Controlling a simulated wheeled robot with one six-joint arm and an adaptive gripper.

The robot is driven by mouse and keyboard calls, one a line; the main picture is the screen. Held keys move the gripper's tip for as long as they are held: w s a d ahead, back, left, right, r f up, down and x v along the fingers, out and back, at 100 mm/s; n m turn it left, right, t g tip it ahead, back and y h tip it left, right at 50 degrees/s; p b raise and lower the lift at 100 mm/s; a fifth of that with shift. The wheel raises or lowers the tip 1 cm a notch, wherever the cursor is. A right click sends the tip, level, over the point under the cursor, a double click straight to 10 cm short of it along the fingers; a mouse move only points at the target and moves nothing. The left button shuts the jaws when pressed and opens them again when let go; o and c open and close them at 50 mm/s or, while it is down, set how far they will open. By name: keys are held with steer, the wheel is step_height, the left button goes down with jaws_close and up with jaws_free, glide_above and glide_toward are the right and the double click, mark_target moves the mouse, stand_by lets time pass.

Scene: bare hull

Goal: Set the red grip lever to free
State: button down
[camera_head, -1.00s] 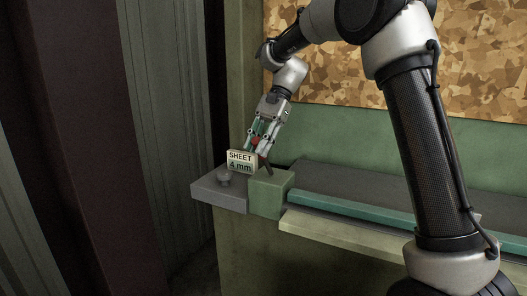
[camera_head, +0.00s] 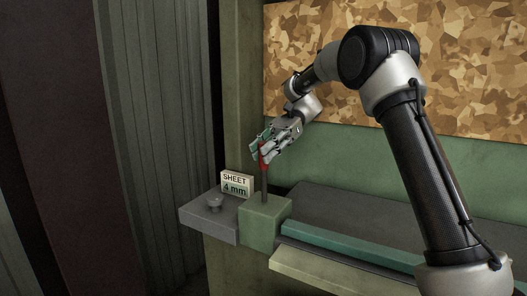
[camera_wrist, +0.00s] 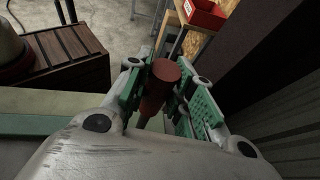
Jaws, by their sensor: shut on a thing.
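The red grip lever (camera_head: 264,158) rises from a green block at the left end of the bench. Its dark shaft stands about upright in the head view, and its red grip is at the top. My gripper (camera_head: 263,150) is shut on the red grip from the upper right. In the wrist view the red grip (camera_wrist: 157,90) lies between the two green-padded fingers of my gripper (camera_wrist: 162,95). The fingers partly hide the grip in the head view.
A sign reading "SHEET 4 mm" (camera_head: 237,184) stands just left of the lever. A grey ledge with a knob (camera_head: 214,203) is beside the green block (camera_head: 262,225). The wrist view shows a red bin (camera_wrist: 205,14) and a wooden crate (camera_wrist: 68,58).

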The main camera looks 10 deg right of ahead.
stand_by(0.3)
steer(key=c, duration=1.2)
jaws_free()
